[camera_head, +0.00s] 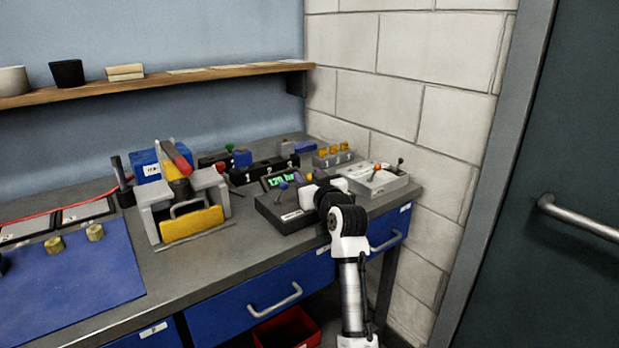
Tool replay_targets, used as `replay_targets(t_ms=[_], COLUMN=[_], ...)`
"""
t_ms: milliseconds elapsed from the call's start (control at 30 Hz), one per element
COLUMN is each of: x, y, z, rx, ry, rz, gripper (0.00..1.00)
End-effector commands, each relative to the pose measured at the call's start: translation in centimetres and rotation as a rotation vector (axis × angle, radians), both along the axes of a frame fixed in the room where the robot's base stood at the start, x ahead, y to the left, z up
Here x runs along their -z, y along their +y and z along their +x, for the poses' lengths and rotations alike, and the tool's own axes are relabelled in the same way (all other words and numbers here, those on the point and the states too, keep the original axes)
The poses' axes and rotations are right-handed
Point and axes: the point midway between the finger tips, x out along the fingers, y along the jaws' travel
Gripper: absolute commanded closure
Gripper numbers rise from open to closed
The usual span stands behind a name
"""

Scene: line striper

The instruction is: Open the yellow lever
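Several small yellow-orange switch levers (333,151) stand in a row on a grey box at the back right of the workbench. I cannot tell which single lever the task names. A yellow panel (192,223) with a grey handle sits at the front of a grey stand, left of my arm. My gripper (308,187) is over the dark control box (281,215), in front of and apart from the yellow-orange levers. My wrist hides most of its fingers, so I cannot tell whether they are open or shut.
A blue-knobbed lever (283,187) stands on the dark box, close to my gripper. A blue mat (65,285) covers the bench's left front. A door (560,180) is at right.

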Motion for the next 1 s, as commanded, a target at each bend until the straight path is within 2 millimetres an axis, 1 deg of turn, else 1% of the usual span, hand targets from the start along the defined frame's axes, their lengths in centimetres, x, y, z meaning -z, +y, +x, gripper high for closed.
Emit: replay_targets(t_ms=[33, 67, 300, 533, 667, 800, 1000], x=[0.0, 0.0, 0.0, 0.0, -0.6, -1.2, -1.5], y=[0.0, 0.0, 0.0, 0.0, 0.2, 0.6, 1.1], z=[0.0, 0.0, 0.0, 0.0, 0.2, 0.7, 1.5], rx=[0.000, 0.000, 0.000, 0.000, -0.001, -0.001, -0.001], ry=[0.000, 0.000, 0.000, 0.002, 0.028, 0.102, 0.221], rz=[0.000, 0.000, 0.000, -0.001, -0.020, -0.074, -0.160], gripper=[0.64, 0.68, 0.99, 1.00, 1.00, 1.00, 1.00])
